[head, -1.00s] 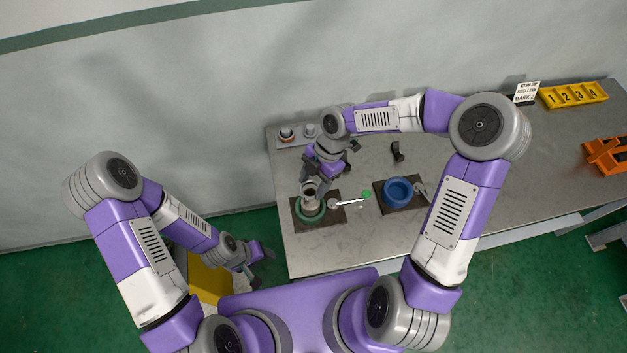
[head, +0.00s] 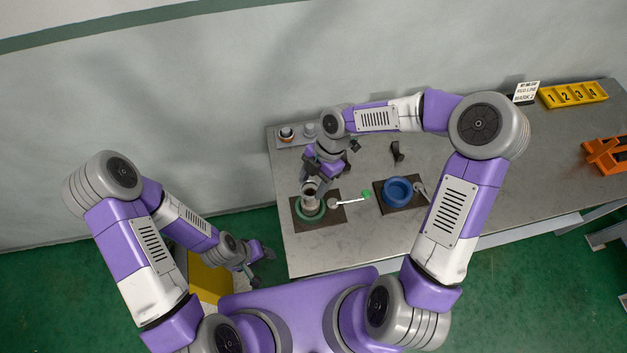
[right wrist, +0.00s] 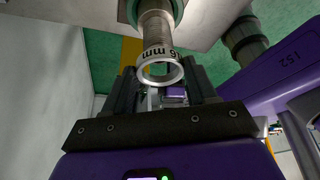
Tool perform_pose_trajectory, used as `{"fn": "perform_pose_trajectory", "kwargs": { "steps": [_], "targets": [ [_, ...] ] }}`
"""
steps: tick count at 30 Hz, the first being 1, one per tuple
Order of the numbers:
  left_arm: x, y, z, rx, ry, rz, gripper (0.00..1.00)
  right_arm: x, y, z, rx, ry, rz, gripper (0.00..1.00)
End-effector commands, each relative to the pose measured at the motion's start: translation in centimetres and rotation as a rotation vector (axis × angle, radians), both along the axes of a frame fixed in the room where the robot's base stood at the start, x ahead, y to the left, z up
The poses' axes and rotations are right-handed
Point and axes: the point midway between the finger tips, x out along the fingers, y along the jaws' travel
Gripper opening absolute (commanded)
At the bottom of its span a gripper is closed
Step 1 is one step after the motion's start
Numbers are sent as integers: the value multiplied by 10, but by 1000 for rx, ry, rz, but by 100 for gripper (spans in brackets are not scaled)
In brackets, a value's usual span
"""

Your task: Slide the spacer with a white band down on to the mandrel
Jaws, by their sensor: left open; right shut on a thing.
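My right gripper (head: 307,190) is shut on a grey ring-shaped spacer (right wrist: 160,70), above the green vise (head: 300,216) at the left of the bench. In the right wrist view the spacer shows a pale rim and dark lettering ending in "mm" on a light band. A grey cylinder, seemingly the mandrel (right wrist: 156,28), runs in line with the spacer toward the green vise. I cannot tell whether the spacer is around the mandrel's end or only in line with it. My left gripper (head: 263,262) is open and empty, off the bench's left edge.
A blue vise (head: 398,190) on a dark plate stands to the right. A green-tipped lever (head: 352,200) lies between the vises. A small tray (head: 298,143) with ring-like parts is at the back left. A black part (head: 397,151) stands behind the blue vise. The bench's middle right is clear.

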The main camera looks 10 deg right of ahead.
Motion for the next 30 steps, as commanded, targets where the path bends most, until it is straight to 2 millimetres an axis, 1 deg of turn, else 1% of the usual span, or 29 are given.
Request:
{"fn": "perform_pose_trajectory", "kwargs": {
  "steps": [11, 30],
  "targets": [
    [0, 0, 1, 0, 0, 0, 55, 0, 0, -1, 0, 0, 0, 27],
    [0, 0, -10, 0, 0, 0, 55, 0, 0, -16, 0, 0, 0, 27]
  ]
}}
